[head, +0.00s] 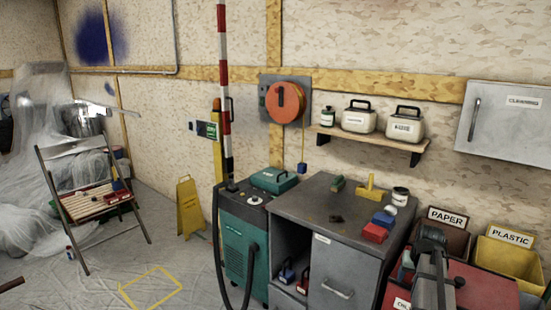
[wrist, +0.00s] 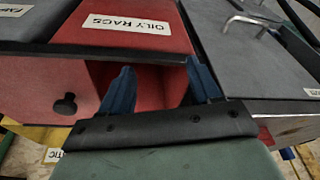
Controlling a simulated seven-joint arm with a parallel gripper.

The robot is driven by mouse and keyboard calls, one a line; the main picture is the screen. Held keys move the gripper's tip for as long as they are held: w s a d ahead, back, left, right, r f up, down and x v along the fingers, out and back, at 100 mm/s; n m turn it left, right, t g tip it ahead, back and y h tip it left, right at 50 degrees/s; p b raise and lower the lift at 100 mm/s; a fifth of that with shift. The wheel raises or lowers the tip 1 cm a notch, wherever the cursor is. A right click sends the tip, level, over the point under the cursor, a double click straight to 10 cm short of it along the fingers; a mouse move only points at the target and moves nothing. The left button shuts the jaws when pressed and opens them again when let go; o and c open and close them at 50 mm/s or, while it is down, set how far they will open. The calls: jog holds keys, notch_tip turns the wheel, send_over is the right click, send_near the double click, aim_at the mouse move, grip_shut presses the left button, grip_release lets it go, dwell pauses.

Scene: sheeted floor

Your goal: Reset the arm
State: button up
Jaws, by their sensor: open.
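In the wrist view my gripper (wrist: 160,92) is open, with two blue fingers apart and nothing between them. It is in front of a red compartment (wrist: 175,75) beneath a red panel labelled OILY RAGS (wrist: 135,24). In the head view part of my arm (head: 432,270) shows at the lower right, over the red bins; the fingers are hidden there.
A grey cabinet (head: 345,274) with a workbench top holds a yellow block (head: 371,190), red and blue blocks and a can. Bins labelled PAPER (head: 446,217) and PLASTIC (head: 511,237) stand right. A green machine (head: 240,240) and folding chair (head: 85,200) stand left.

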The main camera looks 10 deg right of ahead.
jog(key=s+a+f+n+g+y, duration=0.1)
jog(key=s+a+f, duration=0.3)
jog(key=a+f, duration=0.4)
jog(key=s+a+f+g, duration=0.25)
jog(key=a+f, duration=0.35)
jog(key=f, duration=0.4)
jog(key=s+a+f+n+g+y, duration=0.1)
jog(key=s+a+f, duration=0.3)
jog(key=a+f, duration=0.45)
jog(key=s+a+f+n+g, duration=0.1)
jog(key=s+a+f, duration=0.3)
jog(key=s, duration=0.5)
jog(key=s+a+f+n+g, duration=0.1)
jog(key=s+a+f+g, duration=0.1)
jog(key=s+a+f, duration=0.2)
jog(key=s+a+f+n+g+h, duration=0.1)
jog(key=s+a+f, duration=0.3)
jog(key=s+f, duration=0.4)
jog(key=s+g, duration=0.1)
jog(key=s, duration=0.6)
jog(key=shift+s+a+f, duration=0.2)
jog(key=shift+s+f, duration=0.1)
jog(key=shift+s, duration=0.05)
